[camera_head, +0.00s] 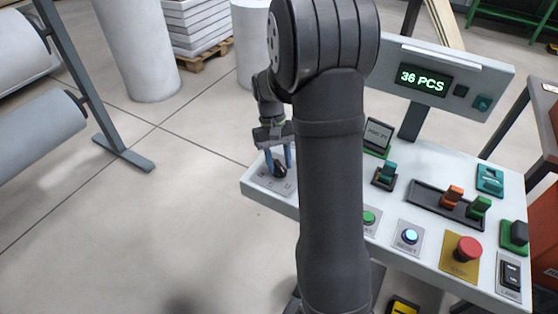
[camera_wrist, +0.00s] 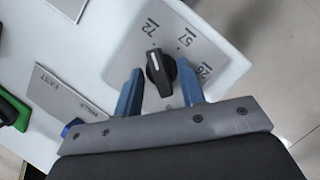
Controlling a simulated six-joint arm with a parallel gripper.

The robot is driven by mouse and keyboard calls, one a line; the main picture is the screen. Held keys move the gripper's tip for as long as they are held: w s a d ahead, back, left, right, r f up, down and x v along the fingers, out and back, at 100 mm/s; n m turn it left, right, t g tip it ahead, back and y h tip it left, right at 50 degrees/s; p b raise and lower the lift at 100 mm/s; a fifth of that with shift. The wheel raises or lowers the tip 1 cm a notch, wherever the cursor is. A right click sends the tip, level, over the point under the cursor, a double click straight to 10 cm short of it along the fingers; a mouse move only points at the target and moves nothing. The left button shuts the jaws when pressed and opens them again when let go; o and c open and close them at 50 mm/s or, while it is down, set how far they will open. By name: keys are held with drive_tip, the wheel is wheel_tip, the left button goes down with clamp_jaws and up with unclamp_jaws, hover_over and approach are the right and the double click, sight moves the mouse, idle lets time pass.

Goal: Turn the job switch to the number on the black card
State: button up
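The job switch is a black knob (camera_wrist: 161,72) with a white line on a light plate at the console's left end. In the wrist view the plate shows the numbers 72, 57 and what looks like 26; the white line points roughly toward 72. My gripper (camera_wrist: 160,66) has its blue fingers on either side of the knob, with small gaps showing. It also shows over the switch in the head view (camera_head: 280,157). A dark card (camera_head: 378,134) stands on the console beside my arm; its print is too small to read surely.
A display (camera_head: 422,80) shows "36 PCS". The console (camera_head: 420,170) also carries a red mushroom button (camera_head: 467,249), a blue-lit button (camera_head: 410,236), a green button (camera_head: 369,218) and several coloured levers. A labelled plate (camera_wrist: 68,95) lies left of the switch. My arm hides part of the console.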

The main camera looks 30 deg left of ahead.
clamp_jaws()
drive_tip(key=shift+n, duration=0.5)
unclamp_jaws()
drive_tip(key=v, duration=1.7)
drive_tip(key=shift+s+a+r, duration=0.15)
drive_tip(key=shift+s+a, duration=0.05)
drive_tip(key=shift+a, duration=0.1)
